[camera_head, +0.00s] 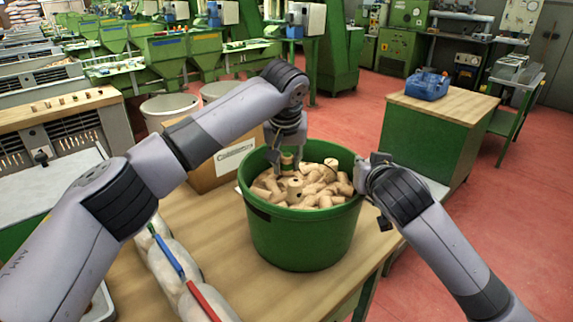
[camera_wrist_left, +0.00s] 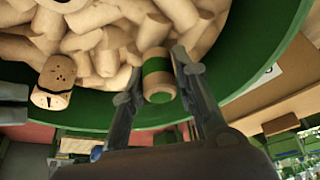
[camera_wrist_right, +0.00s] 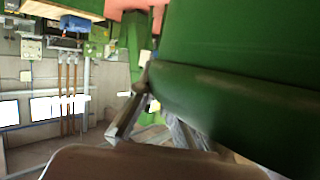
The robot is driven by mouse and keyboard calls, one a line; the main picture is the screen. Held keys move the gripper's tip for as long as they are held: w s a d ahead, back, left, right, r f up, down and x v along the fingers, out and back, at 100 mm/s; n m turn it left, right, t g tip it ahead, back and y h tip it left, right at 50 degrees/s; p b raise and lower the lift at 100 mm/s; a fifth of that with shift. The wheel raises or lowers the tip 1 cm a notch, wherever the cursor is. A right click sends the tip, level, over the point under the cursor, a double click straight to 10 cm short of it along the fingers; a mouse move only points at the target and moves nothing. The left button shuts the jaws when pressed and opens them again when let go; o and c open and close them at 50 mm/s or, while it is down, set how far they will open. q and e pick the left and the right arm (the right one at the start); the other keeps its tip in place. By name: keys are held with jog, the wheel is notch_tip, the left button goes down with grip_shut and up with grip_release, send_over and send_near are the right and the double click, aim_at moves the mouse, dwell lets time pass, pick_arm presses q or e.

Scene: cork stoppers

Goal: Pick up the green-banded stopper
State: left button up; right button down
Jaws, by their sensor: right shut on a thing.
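The green-banded stopper (camera_wrist_left: 158,76) is a pale cork with a green band, at the near side of the heap in the left wrist view. It also shows small in the head view (camera_head: 287,163), beneath my left gripper (camera_head: 284,160). My left gripper's two fingers (camera_wrist_left: 155,90) stand on either side of the stopper, open around it. The green tub (camera_head: 300,240) holds the heap of plain corks (camera_head: 318,187). My right gripper (camera_head: 366,172) is at the tub's right rim, shut on it; in the right wrist view the rim (camera_wrist_right: 230,95) runs past its fingers.
The tub stands on a wooden table (camera_head: 190,228). A cardboard box (camera_head: 212,168) is behind it to the left. White sacks (camera_head: 165,265) lie at front left.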

aim_at(286, 156)
pick_arm(q)
jog(key=shift+c, duration=1)
notch_tip(286, 156, up, 10)
jog(key=shift+r, duration=0.1)
pick_arm(e)
jog(key=c, duration=1.7)
grip_release()
